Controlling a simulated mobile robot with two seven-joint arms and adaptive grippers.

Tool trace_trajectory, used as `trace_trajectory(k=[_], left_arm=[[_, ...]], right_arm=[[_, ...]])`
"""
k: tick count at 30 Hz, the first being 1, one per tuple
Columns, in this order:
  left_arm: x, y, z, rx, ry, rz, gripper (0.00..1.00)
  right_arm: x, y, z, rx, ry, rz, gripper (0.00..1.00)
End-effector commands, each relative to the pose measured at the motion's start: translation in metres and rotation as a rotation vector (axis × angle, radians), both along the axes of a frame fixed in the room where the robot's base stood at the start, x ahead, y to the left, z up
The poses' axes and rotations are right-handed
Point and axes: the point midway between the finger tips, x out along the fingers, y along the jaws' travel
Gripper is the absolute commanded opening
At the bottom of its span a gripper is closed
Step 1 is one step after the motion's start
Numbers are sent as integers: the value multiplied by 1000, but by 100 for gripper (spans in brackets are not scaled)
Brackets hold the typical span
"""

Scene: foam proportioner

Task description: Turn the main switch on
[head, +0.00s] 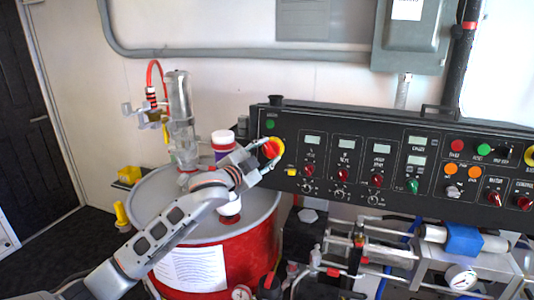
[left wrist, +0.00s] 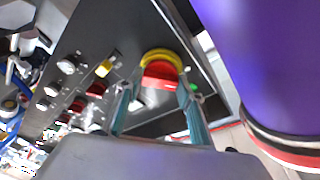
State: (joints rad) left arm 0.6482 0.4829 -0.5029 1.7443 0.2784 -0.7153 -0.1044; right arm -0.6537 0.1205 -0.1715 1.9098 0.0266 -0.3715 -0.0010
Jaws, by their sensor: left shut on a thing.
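The main switch (head: 270,149) is a red knob on a yellow round plate at the left end of the black control panel. In the left wrist view the red knob (left wrist: 161,73) sits between the two fingertips, with the yellow ring behind it. My left gripper (head: 258,160) reaches it from the left and is shut on the knob; its fingers (left wrist: 158,104) lie on either side. The fingers partly hide the knob in the head view. I cannot tell its on or off position. My right gripper is not in view.
The black panel (head: 340,135) holds several displays, knobs and lamps. A red drum (head: 250,255) stands below my arm. Pipes and valves fill the lower right.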

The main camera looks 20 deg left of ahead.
Motion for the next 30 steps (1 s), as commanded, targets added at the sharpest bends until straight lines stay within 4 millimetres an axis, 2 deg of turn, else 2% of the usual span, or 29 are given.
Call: trace_trajectory(k=[30], left_arm=[[1,2,5,919,-32,-166,16]], right_arm=[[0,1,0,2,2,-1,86]])
